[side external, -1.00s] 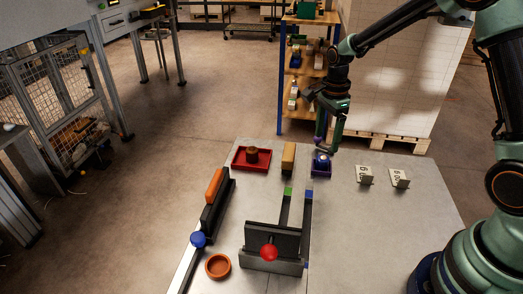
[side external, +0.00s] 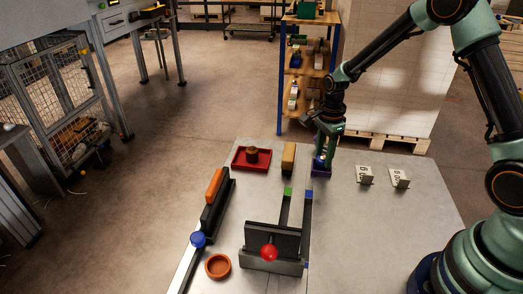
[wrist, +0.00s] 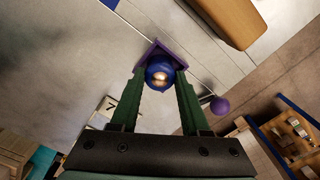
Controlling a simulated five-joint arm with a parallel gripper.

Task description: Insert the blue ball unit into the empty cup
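A blue ball (wrist: 160,74) with a shiny top sits at a purple square holder (wrist: 154,47) in the wrist view. The purple holder (side external: 319,170) stands at the far side of the table in the side view, mostly under my gripper. My gripper (wrist: 162,80) is lowered over the ball, one green finger on each side. The fingertips are at or very near the ball; contact is not clear. An orange-brown round cup (side external: 218,277) stands empty at the near left. Another blue ball (side external: 198,239) is at the pale rail on the left.
A red tray (side external: 237,163) holds a brown round piece. An ochre block (side external: 288,158) stands left of my gripper. A dark fixture (side external: 255,262) carries a red ball (side external: 269,252). Numbered signs (side external: 399,179) stand at right. A purple knob (wrist: 220,105) is near the right finger.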

